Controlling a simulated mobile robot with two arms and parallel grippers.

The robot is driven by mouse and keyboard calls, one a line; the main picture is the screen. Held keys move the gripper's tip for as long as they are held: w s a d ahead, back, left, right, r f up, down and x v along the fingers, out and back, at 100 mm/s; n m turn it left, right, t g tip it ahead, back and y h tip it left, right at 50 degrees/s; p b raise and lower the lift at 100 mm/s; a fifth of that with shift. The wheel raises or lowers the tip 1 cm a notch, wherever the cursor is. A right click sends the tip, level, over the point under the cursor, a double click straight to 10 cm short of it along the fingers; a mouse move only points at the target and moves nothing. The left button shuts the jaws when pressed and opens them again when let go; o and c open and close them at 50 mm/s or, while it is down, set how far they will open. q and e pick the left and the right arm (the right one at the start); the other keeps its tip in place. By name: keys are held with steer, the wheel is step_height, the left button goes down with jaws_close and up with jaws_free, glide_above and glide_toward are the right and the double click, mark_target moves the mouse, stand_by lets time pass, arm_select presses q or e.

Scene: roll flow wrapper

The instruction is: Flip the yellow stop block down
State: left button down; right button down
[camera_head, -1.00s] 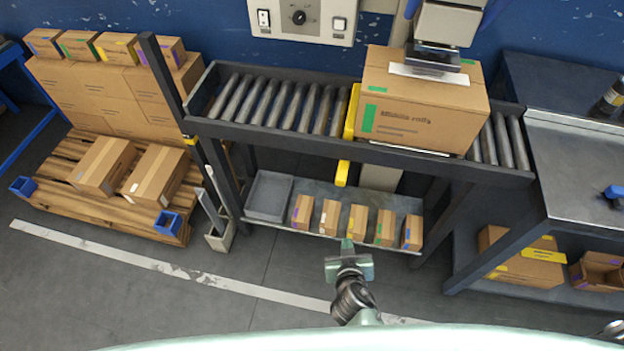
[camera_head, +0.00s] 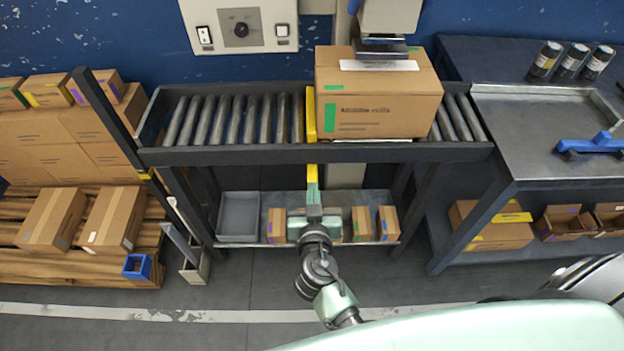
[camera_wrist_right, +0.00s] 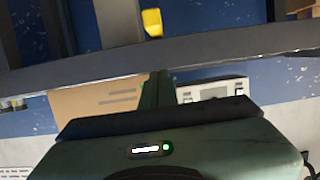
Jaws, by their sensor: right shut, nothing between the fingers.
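The yellow stop block (camera_head: 311,114) stands upright across the rollers, against the left side of a large cardboard box (camera_head: 385,108). A yellow lower piece (camera_head: 312,172) hangs below the front rail in line with it. My right gripper (camera_head: 313,190) is shut and empty, just under this lower piece in the head view. In the right wrist view, a yellow piece (camera_wrist_right: 152,22) shows across the dark rail from the fingertips (camera_wrist_right: 158,76), with a visible gap. Whether the gripper touches any yellow part in the head view I cannot tell. My left gripper is not in view.
The roller conveyor (camera_head: 225,156) has a lower shelf with a grey tray (camera_head: 239,216) and several small boxes. A control panel (camera_head: 240,27) is on the wall behind. A workbench (camera_head: 535,140) stands right, a loaded pallet (camera_head: 75,265) left.

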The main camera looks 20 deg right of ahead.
glide_above(312, 179)
steer(key=s, duration=0.2)
steer(key=f, duration=0.3)
steer(key=f+b, duration=0.1)
steer(key=f, duration=0.1)
steer(key=shift+a, duration=0.25)
steer(key=shift+s+f+b, duration=0.1)
steer(key=shift+f+b, duration=0.3)
steer(key=shift+f, duration=0.05)
steer(key=shift+f, duration=0.1)
